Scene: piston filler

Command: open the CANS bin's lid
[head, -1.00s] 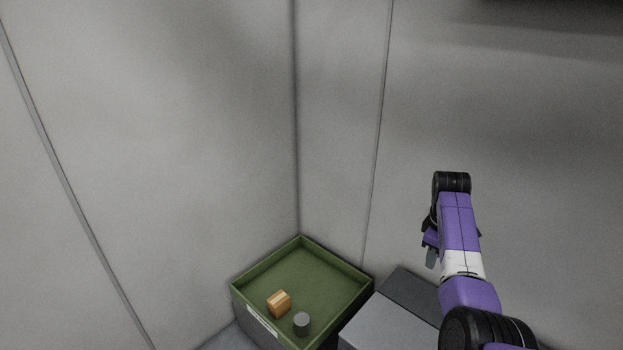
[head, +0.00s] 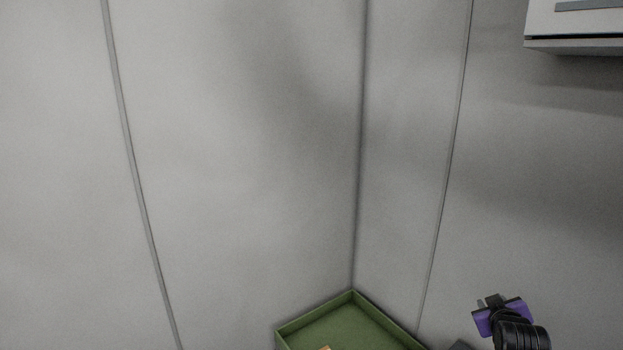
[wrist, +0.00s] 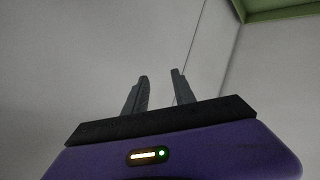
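No bin marked CANS can be made out in these frames. A small dark grey piece (head: 461,345) shows at the bottom edge of the head view, right of the green tray; most of it is cut off, and I cannot tell whether it is the bin. My gripper (head: 488,301) is at the lower right of the head view, in front of the wall. In the wrist view my gripper (wrist: 159,76) has its two grey fingers apart with nothing between them.
A green open tray (head: 314,317) stands in the wall corner, cut off below; its rim shows in the wrist view (wrist: 280,13). An orange-brown item (head: 325,348) barely shows in it. A white cabinet (head: 580,22) hangs at top right. The walls between are bare.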

